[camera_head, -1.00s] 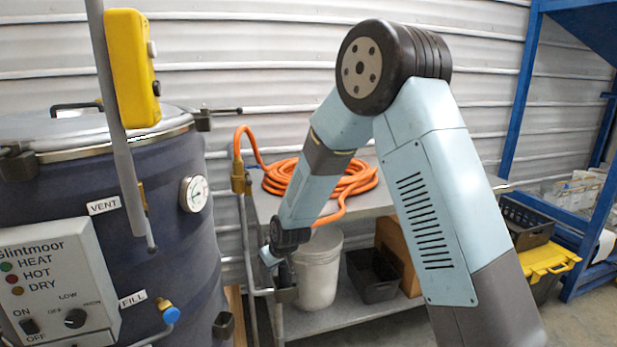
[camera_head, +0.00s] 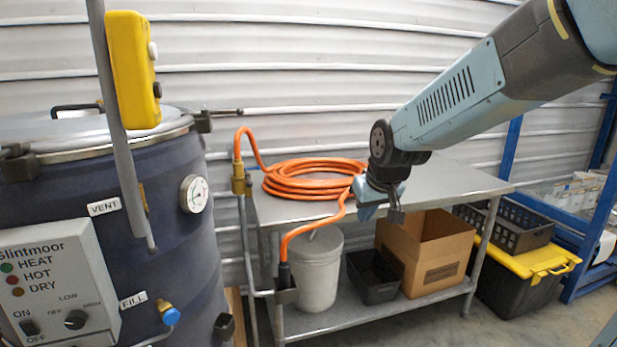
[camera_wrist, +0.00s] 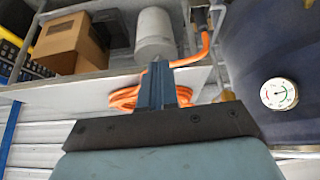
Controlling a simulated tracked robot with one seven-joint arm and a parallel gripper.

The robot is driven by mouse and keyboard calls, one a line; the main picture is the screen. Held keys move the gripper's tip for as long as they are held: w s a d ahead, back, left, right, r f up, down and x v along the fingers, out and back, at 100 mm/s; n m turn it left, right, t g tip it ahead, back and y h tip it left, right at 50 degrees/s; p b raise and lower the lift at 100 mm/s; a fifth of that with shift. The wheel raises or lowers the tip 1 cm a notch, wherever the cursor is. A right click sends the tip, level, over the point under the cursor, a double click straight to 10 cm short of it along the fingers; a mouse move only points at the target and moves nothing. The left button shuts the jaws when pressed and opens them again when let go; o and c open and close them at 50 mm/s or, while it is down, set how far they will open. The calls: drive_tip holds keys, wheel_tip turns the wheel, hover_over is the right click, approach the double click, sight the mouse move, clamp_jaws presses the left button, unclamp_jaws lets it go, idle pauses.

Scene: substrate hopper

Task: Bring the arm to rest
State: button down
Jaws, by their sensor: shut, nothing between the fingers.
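My arm reaches in from the upper right in the head view, with its wrist in front of the steel table (camera_head: 455,187). My gripper (camera_head: 396,215) hangs at the end of the arm, small and partly hidden by the wrist. In the wrist view my gripper (camera_wrist: 158,64) shows two blue fingers close together, shut and empty. An orange hose coil (camera_head: 310,180) lies on the table, left of my gripper in the head view. In the wrist view the hose (camera_wrist: 122,98) shows behind the fingers, and the picture is upside down.
A dark blue tank (camera_head: 150,250) with a gauge (camera_head: 194,194) and control box (camera_head: 55,285) stands left. A yellow pendant (camera_head: 133,70) hangs before it. The lower shelf holds a white bucket (camera_head: 316,268), black bin (camera_head: 372,276) and cardboard box (camera_head: 427,250). A yellow-lidded crate (camera_head: 530,265) stands right.

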drive_tip(key=s+d+r+m, duration=0.2)
drive_tip(key=s+d, duration=0.3)
drive_tip(key=s, duration=0.4)
drive_tip(key=s+d+r+m+h, duration=0.1)
drive_tip(key=s+d+r, duration=0.2)
drive_tip(key=s+d, duration=0.3)
drive_tip(key=shift+s+r+m+h, duration=0.15)
drive_tip(key=shift+s+m+h, duration=0.2)
drive_tip(key=shift+s, duration=1.85)
